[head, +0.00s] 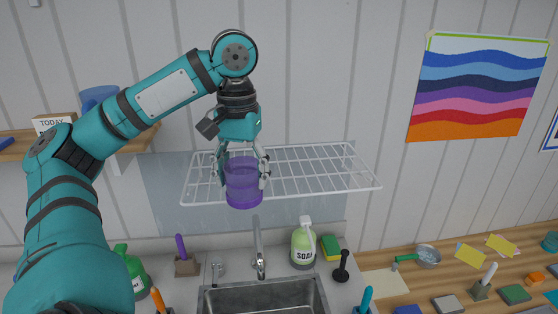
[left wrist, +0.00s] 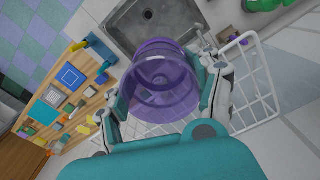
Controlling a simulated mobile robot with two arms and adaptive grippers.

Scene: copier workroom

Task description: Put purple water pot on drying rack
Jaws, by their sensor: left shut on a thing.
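The purple water pot (head: 244,187) is a translucent purple cup, held upright in my left gripper (head: 243,170). The fingers are shut on its sides. In the left wrist view the pot (left wrist: 160,75) sits between the two fingers of the gripper (left wrist: 168,95). The white wire drying rack (head: 310,172) is fixed to the wall above the sink. In the head view the pot overlaps the rack's left front part; whether it touches the wires I cannot tell. The rack also shows in the left wrist view (left wrist: 262,72), behind and beside the pot. My right gripper is not in view.
The sink (head: 262,298) with its faucet (head: 259,250) lies below the rack. A soap bottle (head: 303,246) and a sponge (head: 331,247) stand behind it. A wooden shelf (head: 140,141) is left of the rack. The rack's middle and right look empty.

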